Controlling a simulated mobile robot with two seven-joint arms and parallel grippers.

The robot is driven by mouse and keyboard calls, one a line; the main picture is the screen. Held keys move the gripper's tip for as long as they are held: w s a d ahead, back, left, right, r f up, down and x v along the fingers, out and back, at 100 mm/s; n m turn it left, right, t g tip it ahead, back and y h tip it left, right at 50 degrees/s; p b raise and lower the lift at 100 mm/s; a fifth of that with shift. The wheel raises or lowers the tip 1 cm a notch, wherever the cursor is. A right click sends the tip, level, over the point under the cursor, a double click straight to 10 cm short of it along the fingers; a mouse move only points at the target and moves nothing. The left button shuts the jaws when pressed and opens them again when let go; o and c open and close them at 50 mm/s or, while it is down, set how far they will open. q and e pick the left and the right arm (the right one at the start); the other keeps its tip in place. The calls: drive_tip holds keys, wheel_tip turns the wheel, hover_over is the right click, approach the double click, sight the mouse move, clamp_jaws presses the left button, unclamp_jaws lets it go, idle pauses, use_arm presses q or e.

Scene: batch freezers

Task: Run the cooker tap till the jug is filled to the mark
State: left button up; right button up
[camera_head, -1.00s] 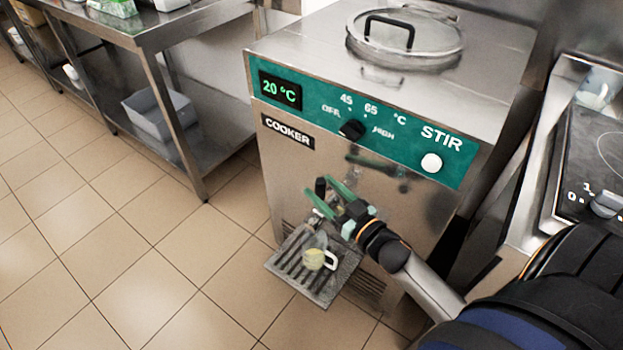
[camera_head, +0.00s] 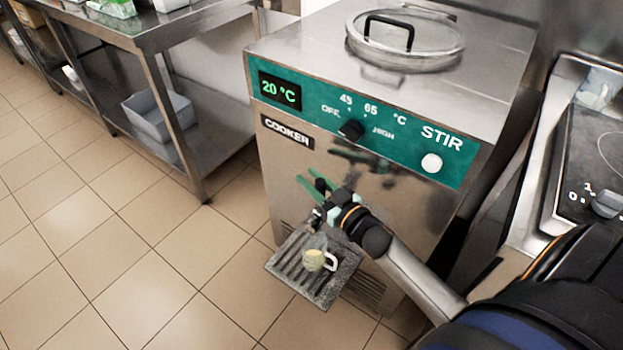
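The cooker (camera_head: 290,190) is a steel cabinet with a green panel. Its tap is low on the front, mostly hidden by my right gripper (camera_head: 311,184). The tap's black lever (camera_head: 320,185) shows between the green fingers, which stand apart on either side of it; contact is unclear. A small clear jug (camera_head: 314,260) with a white handle stands on the drip tray below the tap. It holds some pale yellow mix. Its mark is too small to make out. My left gripper is not in view.
The slatted drip tray (camera_head: 290,269) juts out from the cooker's front. The panel has a black knob (camera_head: 351,130), a white stir button (camera_head: 431,163) and a display reading 20 °C (camera_head: 279,90). A steel table (camera_head: 150,38) stands left; a hob (camera_head: 590,160) is at right. Tiled floor is clear.

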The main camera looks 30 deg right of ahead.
clamp_jaws()
idle(0.9)
